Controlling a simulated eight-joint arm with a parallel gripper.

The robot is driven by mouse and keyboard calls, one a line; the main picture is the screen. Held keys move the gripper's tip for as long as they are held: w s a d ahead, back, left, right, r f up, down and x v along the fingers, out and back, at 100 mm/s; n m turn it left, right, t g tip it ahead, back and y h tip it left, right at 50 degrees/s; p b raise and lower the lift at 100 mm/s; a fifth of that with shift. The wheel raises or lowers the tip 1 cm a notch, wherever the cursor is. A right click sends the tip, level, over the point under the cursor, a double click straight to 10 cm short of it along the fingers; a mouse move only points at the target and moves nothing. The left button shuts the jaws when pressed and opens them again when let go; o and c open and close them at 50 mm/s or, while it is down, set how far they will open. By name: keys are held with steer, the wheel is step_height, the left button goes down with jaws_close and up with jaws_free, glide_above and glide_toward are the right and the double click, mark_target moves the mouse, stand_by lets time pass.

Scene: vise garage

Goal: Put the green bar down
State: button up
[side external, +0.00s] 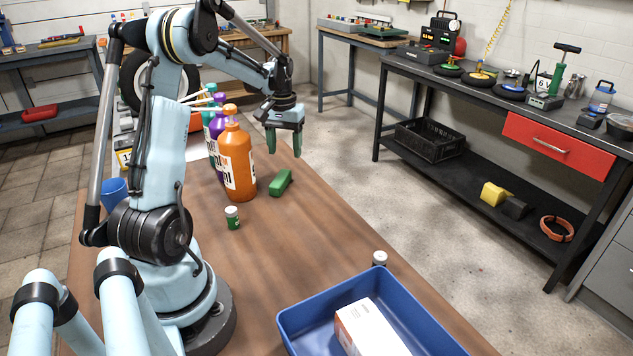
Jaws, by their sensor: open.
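The green bar (281,183) lies on the brown tabletop, to the right of a large orange bottle. My gripper (284,146) hangs above the bar, pointing down, with its two green-tipped fingers spread apart. Nothing shows between the fingers, and there is a visible gap between the fingertips and the bar.
The orange bottle (238,163) stands close to the left of the bar, with purple and green bottles behind it. A small green jar (232,217) stands nearer. A blue tray (292,317) holding a white box (368,330) is at the front, beside a small white-capped jar (379,259). The table middle is clear.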

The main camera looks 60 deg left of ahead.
mark_target(281, 182)
step_height(281, 182, down, 7)
stand_by(0.3)
jaws_close()
stand_by(0.4)
